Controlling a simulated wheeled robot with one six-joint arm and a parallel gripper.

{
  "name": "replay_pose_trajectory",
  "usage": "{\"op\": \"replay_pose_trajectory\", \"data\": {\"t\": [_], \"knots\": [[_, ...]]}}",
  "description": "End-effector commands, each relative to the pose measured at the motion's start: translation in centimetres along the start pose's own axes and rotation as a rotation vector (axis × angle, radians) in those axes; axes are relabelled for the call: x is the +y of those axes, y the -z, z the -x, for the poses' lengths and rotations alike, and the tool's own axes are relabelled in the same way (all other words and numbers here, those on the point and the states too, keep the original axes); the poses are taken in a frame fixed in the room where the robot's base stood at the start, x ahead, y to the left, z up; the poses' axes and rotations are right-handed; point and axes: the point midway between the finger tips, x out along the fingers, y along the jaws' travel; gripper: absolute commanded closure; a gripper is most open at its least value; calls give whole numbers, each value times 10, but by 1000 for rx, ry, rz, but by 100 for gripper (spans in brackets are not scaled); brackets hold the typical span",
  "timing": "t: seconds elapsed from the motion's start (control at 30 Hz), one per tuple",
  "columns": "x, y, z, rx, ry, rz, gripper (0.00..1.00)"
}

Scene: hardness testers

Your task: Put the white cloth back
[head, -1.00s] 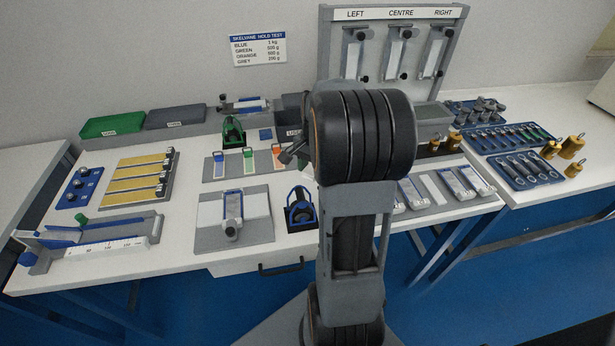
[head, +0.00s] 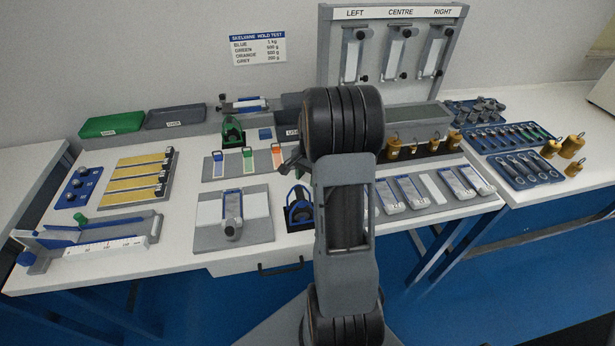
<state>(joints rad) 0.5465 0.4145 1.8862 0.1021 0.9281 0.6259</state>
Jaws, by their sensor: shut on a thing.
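My arm stands in the middle of the head view and hides most of my gripper. Only a dark grey part of my gripper (head: 291,160) shows, left of the thick black arm joint, above the bench near the coloured strips. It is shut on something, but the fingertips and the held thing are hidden. I cannot make out a white cloth for certain. A plain flat white piece (head: 433,188) lies between the framed testers on the grey board at right; I cannot tell if it is cloth.
Near my gripper are an orange strip (head: 277,156) and a black-and-blue stand (head: 299,209). Brass weights (head: 434,145) stand right of my arm. A grey rack (head: 463,60) with three hanging testers is behind. Green tray (head: 112,125) and grey tray (head: 175,116) sit back left.

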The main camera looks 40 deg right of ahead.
Motion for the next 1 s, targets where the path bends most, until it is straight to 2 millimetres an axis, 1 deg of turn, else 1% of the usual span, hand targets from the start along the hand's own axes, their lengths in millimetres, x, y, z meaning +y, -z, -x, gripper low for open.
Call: {"op": "replay_pose_trajectory", "data": {"t": [0.23,0.27,0.5,0.77,0.87,0.97,1.0], "knots": [[0,0,-4,0,-1,0,79],[0,0,-4,0,0,0,54],[0,0,-3,0,-1,0,32],[0,0,-2,0,0,0,31],[0,0,5,2,1,0,31],[0,0,20,3,2,0,31],[0,0,27,4,2,0,31]]}}
